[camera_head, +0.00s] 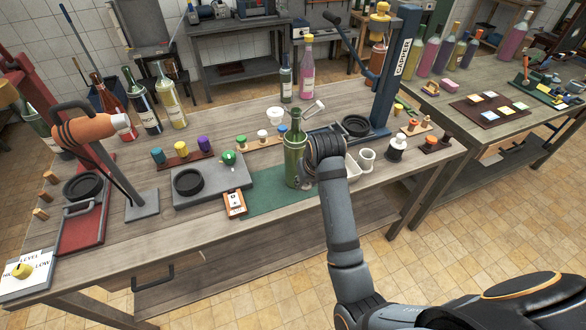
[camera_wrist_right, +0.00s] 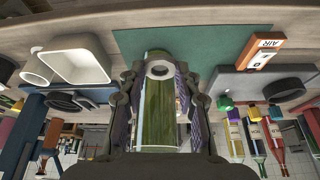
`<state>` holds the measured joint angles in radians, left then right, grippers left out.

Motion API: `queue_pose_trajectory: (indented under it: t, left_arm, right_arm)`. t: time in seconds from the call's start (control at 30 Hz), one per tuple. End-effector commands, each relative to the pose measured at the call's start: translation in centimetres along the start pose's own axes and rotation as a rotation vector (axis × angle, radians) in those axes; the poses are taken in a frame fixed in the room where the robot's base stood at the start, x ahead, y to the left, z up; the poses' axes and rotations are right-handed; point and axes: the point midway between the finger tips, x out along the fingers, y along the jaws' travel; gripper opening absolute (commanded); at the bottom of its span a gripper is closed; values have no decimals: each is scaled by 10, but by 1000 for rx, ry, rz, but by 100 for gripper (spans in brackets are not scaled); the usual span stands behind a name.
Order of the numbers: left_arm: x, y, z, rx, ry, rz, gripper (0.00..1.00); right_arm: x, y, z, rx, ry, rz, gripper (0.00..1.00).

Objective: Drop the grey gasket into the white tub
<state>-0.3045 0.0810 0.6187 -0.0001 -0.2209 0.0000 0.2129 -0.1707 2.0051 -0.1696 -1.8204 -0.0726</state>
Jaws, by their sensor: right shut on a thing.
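The grey gasket (camera_wrist_right: 160,71) is a pale ring between the fingertips of my right gripper (camera_wrist_right: 160,85) in the wrist view. The green bottle (camera_head: 293,165) stands upright just left of this gripper in the head view and fills the space behind the ring in the wrist view (camera_wrist_right: 155,115). My right gripper (camera_head: 310,165) is shut on the gasket, low beside the bottle; its fingers are partly hidden in the head view. The white tub (camera_head: 353,172) stands to the right of the gripper, partly behind my arm; it also shows in the wrist view (camera_wrist_right: 80,62). My left gripper is not in view.
A white cup (camera_head: 366,160) stands close to the tub. A green mat (camera_head: 262,203) lies under the bottle. A blue-grey press column (camera_head: 397,75) rises behind. A grey plate with a black ring (camera_head: 188,182) and an AIR box (camera_head: 235,205) lie left.

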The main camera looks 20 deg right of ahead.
Motion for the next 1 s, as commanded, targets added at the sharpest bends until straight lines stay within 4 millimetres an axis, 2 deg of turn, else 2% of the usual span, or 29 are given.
queue_pose_trajectory:
  t: [0.17,0.27,0.37,0.4,0.5,0.63,0.77,1.0]
  left_arm:
    - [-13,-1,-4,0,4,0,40]
    - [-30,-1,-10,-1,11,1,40]
    - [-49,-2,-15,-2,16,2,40]
    - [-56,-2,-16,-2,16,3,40]
    - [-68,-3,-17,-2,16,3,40]
    - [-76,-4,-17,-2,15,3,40]
    - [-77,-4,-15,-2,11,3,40]
    - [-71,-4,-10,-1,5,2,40]
  right_arm:
    - [7,12,-12,-99,-4,-29,4]
    - [18,33,-28,-234,-6,-81,4]
    - [27,70,-43,-372,-8,-138,4]
    - [29,89,-49,-416,-7,-156,4]
    - [28,132,-60,-483,-3,-187,4]
    - [21,172,-69,-516,0,-206,4]
    - [19,190,-72,-525,0,-212,4]
    - [24,191,-70,-526,1,-214,4]
